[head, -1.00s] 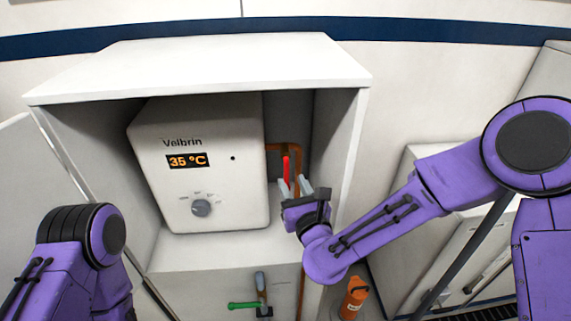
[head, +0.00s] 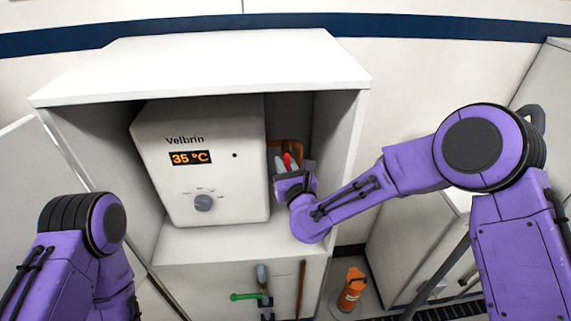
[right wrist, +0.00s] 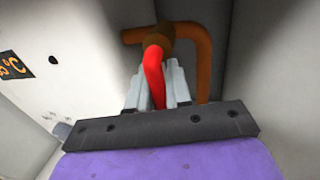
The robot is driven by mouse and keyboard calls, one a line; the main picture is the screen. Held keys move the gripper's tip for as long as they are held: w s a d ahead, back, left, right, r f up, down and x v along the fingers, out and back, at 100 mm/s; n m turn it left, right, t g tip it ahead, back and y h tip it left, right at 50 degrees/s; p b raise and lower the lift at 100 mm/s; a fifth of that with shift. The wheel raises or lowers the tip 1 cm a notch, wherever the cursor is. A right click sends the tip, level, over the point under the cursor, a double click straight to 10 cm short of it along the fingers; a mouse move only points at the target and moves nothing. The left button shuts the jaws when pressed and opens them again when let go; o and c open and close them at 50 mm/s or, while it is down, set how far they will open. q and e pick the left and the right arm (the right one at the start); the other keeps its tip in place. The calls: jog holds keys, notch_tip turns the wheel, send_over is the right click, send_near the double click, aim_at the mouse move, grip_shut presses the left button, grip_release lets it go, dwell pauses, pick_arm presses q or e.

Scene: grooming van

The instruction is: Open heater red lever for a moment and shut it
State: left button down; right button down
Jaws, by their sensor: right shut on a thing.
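The white heater (head: 205,165) stands in an open cabinet, its display reading 35 °C. The red lever (head: 287,160) is at the heater's right side, on a copper pipe; most of it is hidden behind my gripper in the head view. In the right wrist view the red lever (right wrist: 154,72) runs from a brown valve body (right wrist: 159,37) down between my fingers. My right gripper (head: 289,165) is shut on the lever; its grey fingers (right wrist: 156,85) sit on both sides of it. My left arm shows at the lower left, but its gripper is out of view.
The cabinet's right wall (head: 338,150) is close beside my right gripper. A copper pipe (right wrist: 203,62) bends behind the lever. Below the cabinet floor are a green-handled valve (head: 245,297) and another pipe (head: 301,285). An orange bottle (head: 351,290) stands at the lower right.

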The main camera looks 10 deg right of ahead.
jog(key=shift+r+p, duration=0.1)
jog(key=shift+p, duration=0.25)
jog(key=g+p, duration=0.1)
jog(key=p, duration=0.1)
jog(key=s+g+p, duration=0.1)
jog(key=g+p, duration=0.1)
jog(key=p, duration=0.1)
jog(key=g+p, duration=0.2)
jog(key=p, duration=0.1)
jog(key=shift+s+r+m+h, duration=0.3)
jog(key=shift+m+h, duration=0.1)
jog(key=shift+s+f+g+p, duration=0.25)
jog(key=shift+g+p, duration=0.75)
jog(key=shift+p, duration=0.25)
